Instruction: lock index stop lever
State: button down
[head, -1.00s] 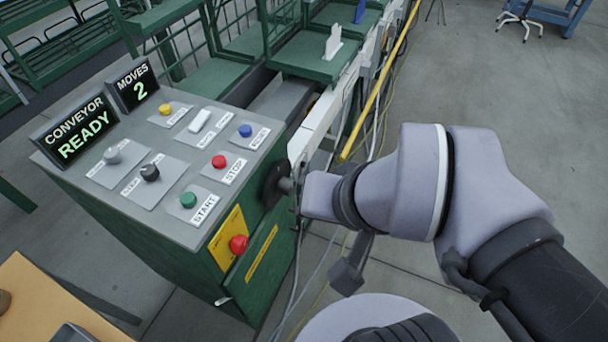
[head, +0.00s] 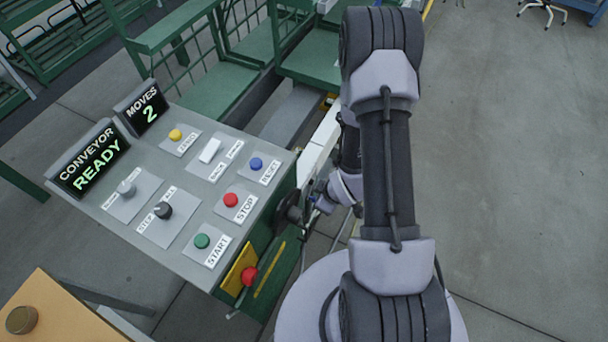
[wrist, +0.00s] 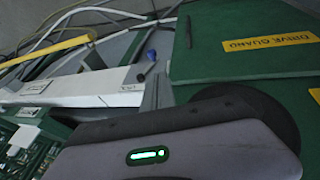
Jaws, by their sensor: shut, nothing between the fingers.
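In the wrist view, a small lever with a blue tip (wrist: 151,56) stands beside the white conveyor rail (wrist: 90,88), near a dark pin and a small label too blurred to read. I take it for the index stop lever, though I cannot tell whether it is locked. My gripper (head: 320,194) is shut and empty, low beside the right side of the control console (head: 196,232), partly hidden by my arm in the head view. Its grey housing with a green light fills the bottom of the wrist view. Contact with the lever cannot be seen.
The console has several buttons, a red knob (head: 249,276) on its side, and displays reading CONVEYOR READY and MOVES 2. A green drive guard (wrist: 250,45) and a yellow rail (wrist: 45,52) show in the wrist view.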

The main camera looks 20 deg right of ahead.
jog(key=shift+s+a+f, duration=0.15)
jog(key=shift+s+f, duration=0.05)
jog(key=shift+f, duration=0.15)
jog(key=d+b+x, duration=0.1)
jog(key=b+x, duration=0.3)
jog(key=x, duration=0.9)
jog(key=shift+w+d, duration=0.35)
jog(key=shift+d, duration=0.05)
jog(key=shift+w+d+f+b, duration=0.1)
jog(key=shift+f+b, duration=0.35)
jog(key=shift+b, duration=0.3)
jog(key=shift+w+d+f+b, duration=0.55)
jog(key=shift+d+b, duration=0.15)
jog(key=shift+b, duration=0.4)
jog(key=shift+w+d+f+b, duration=0.5)
jog(key=shift+d+b, duration=0.15)
jog(key=shift+b, duration=0.4)
